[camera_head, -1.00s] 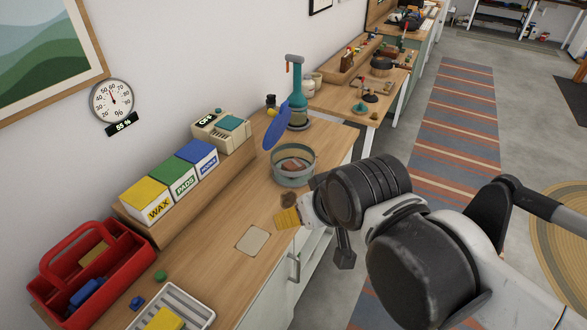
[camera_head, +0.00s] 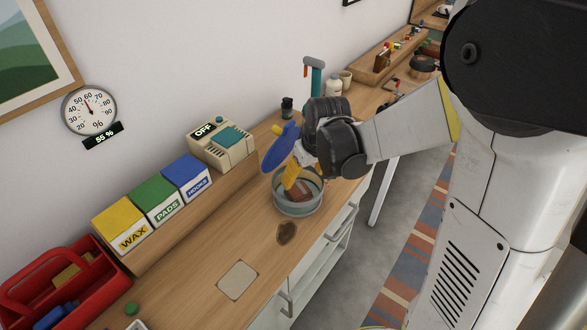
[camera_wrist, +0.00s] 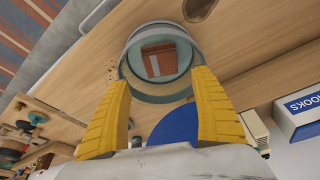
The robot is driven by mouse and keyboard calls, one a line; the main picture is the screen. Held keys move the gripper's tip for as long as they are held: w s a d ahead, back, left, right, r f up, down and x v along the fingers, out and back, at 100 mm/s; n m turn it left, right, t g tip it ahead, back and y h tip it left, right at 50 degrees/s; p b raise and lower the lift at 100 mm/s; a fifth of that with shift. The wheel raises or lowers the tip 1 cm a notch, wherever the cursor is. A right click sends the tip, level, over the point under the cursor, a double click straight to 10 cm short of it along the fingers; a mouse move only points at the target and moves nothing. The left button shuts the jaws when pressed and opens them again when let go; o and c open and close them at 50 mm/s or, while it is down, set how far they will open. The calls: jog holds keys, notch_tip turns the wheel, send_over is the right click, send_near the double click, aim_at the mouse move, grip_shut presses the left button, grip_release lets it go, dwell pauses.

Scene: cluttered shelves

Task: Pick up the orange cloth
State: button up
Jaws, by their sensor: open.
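A rust-brown folded piece (camera_head: 300,193), possibly the orange cloth, lies inside a round grey-green tub (camera_head: 297,209) on the wooden counter. In the wrist view the same piece (camera_wrist: 160,60) shows a pale patch, within the tub's rim (camera_wrist: 158,97). No other cloth is clear.
A blue disc (camera_head: 279,148) stands close behind the tub. Wax, pads and hooks boxes (camera_head: 187,177) and a beige device (camera_head: 221,150) are on the raised ledge to the left. A dark patch (camera_head: 286,232) and a pale square (camera_head: 238,280) mark the otherwise clear counter in front.

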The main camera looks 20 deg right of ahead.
aim_at(298, 189)
jog(key=b+x, duration=0.1)
jog(key=x, duration=0.3)
jog(key=shift+s+a+f, duration=0.1)
jog(key=shift+f, duration=0.05)
jog(key=b+x, duration=0.2)
jog(key=x, duration=0.3)
jog(key=shift+f+b, duration=0.3)
jog(key=shift+f, duration=0.05)
jog(key=shift+c, duration=0.2)
jog(key=c, duration=0.8)
jog(key=shift+c, duration=0.2)
